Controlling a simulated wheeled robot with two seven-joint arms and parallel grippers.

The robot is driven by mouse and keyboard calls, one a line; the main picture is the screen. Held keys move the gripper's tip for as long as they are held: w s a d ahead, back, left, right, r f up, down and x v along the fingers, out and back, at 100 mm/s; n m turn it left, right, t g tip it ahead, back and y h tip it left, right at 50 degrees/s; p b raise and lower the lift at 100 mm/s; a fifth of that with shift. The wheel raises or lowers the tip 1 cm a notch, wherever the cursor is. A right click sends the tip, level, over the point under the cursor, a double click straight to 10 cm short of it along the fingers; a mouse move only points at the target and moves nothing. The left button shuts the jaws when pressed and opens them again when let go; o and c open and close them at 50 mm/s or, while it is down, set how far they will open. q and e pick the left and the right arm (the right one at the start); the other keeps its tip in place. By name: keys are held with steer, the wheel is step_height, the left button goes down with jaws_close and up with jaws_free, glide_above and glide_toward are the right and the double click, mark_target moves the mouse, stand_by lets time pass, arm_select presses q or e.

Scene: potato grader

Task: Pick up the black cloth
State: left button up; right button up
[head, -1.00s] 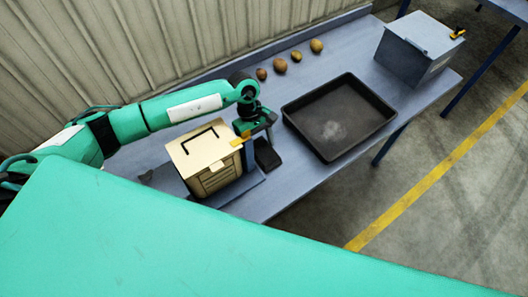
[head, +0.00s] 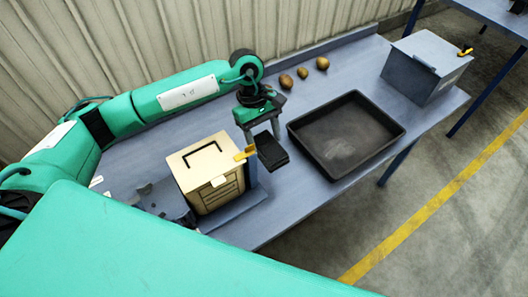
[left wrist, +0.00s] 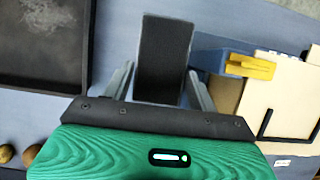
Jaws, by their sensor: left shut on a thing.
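The black cloth (head: 272,152) is a dark, flat pad-like piece between the beige box and the black tray. My left gripper (head: 262,131) points down and is shut on its upper end. The cloth appears to hang a little above the blue bench. In the left wrist view the cloth (left wrist: 165,55) lies between the two grey fingers (left wrist: 160,85) and sticks out past them. The part of the cloth closest to the palm is hidden. My right gripper is not in view.
The beige box (head: 208,170) with a black handle and yellow latch stands close left of the cloth. A black tray (head: 392,146) lies to the right. Several potatoes (head: 303,72) lie along the back. A grey-blue lidded box (head: 425,70) stands at the far right end.

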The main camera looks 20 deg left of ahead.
mark_target(264, 140)
arm_select(q)
step_height(264, 140, up, 18)
steer(key=b, duration=0.4)
steer(key=shift+f, duration=0.2)
